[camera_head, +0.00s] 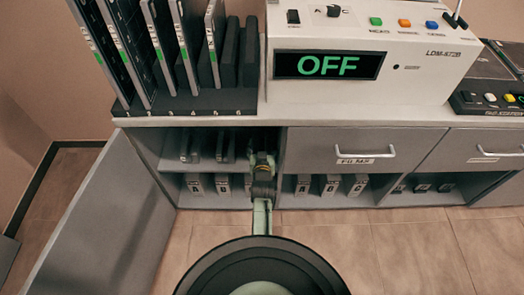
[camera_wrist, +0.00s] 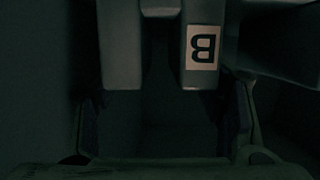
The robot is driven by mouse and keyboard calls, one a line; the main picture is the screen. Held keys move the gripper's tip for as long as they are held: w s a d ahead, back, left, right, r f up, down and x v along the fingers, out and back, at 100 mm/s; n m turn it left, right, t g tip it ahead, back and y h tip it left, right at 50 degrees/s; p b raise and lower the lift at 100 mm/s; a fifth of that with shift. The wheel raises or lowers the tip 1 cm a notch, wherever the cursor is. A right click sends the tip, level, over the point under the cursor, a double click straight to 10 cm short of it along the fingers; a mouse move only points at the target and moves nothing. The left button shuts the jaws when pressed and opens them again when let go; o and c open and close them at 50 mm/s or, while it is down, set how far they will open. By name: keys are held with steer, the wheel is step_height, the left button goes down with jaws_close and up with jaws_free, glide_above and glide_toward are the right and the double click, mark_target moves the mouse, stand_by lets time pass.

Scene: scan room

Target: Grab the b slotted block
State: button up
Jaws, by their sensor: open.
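In the wrist view a grey block with a white label reading B, seen upside down (camera_wrist: 203,48), points down from the top edge. A second grey prong (camera_wrist: 120,45) hangs to its left with a dark gap between; I cannot tell whether both are one slotted block. My gripper (camera_wrist: 164,120) is open, its dark fingers spread to either side below these ends. Nothing is clearly held between them. In the head view my gripper (camera_head: 262,165) reaches into the left cabinet compartment at its right side. Most of the gripper and the block there are hidden or too small to tell.
The cabinet door (camera_head: 105,225) stands open at the left. Labelled blocks (camera_head: 222,184) stand on the lower shelf; more labelled blocks (camera_head: 331,185) stand right of my arm. A closed FILMS drawer (camera_head: 350,152) is above them. A console reading OFF (camera_head: 365,85) stands on top.

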steer(key=shift+w+f, duration=0.15)
steer(key=shift+w, duration=0.35)
steer(key=shift+c, duration=0.5)
steer(key=c, duration=1.2)
steer(key=shift+c, duration=0.5)
steer(key=shift+r, duration=0.2)
